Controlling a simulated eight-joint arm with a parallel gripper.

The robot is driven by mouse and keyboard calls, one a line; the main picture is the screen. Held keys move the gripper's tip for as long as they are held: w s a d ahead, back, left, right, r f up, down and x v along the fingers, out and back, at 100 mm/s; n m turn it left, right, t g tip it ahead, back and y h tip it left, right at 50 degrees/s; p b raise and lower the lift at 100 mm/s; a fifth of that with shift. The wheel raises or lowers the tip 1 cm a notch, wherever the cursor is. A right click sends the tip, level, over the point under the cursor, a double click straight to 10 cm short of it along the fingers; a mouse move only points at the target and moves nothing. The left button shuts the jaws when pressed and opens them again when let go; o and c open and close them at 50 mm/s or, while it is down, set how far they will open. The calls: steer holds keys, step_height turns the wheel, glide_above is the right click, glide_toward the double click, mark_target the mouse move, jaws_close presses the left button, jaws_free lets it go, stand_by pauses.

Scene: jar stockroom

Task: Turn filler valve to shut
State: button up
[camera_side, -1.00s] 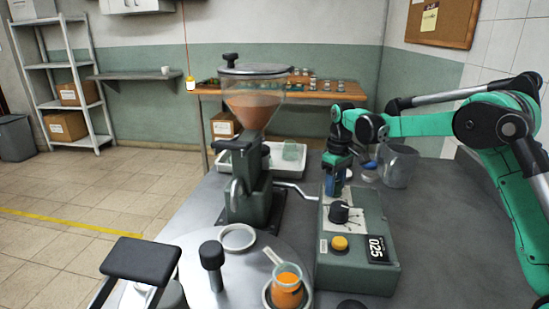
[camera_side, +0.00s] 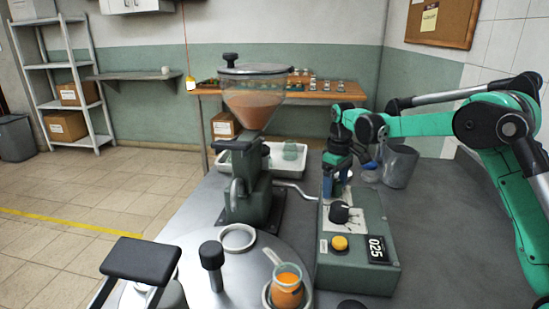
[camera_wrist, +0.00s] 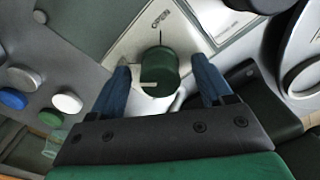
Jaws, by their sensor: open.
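The filler valve (camera_wrist: 157,67) shows in the wrist view as a dark green round knob with a pale bar on it. It sits on a white plate (camera_wrist: 125,43) marked OPEN, with a dark line below the word. My gripper (camera_wrist: 161,88) is open, with one blue finger on each side of the knob and gaps between. In the side view my gripper (camera_side: 335,186) points down at the far end of the green control box (camera_side: 345,270). The valve is hidden there.
The box carries a black knob (camera_side: 339,212), a yellow button (camera_side: 340,243) and a 025 display (camera_side: 376,249). The filler's hopper (camera_side: 252,100) stands to the left. A jar of orange contents (camera_side: 286,292) is in front. A grey bin (camera_side: 399,167) stands behind right.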

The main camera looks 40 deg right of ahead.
mark_target(335, 182)
steer(key=shift+r, duration=0.1)
steer(key=shift+r, duration=2.75)
steer(key=s+a+t, duration=0.2)
steer(key=s+a, duration=0.2)
steer(key=s, duration=0.1)
steer(key=s+a+m+t, duration=0.1)
steer(key=s+a+t, duration=0.1)
steer(key=s+a, duration=0.2)
steer(key=s+a+r+m+t, duration=0.1)
steer(key=s+a+t, duration=0.1)
steer(key=s+a, duration=0.2)
steer(key=shift+s+t, duration=0.4)
steer(key=shift+s, duration=0.5)
steer(key=shift+s+a+f, duration=0.15)
steer(key=shift+s+f, duration=0.15)
steer(key=shift+f, duration=0.1)
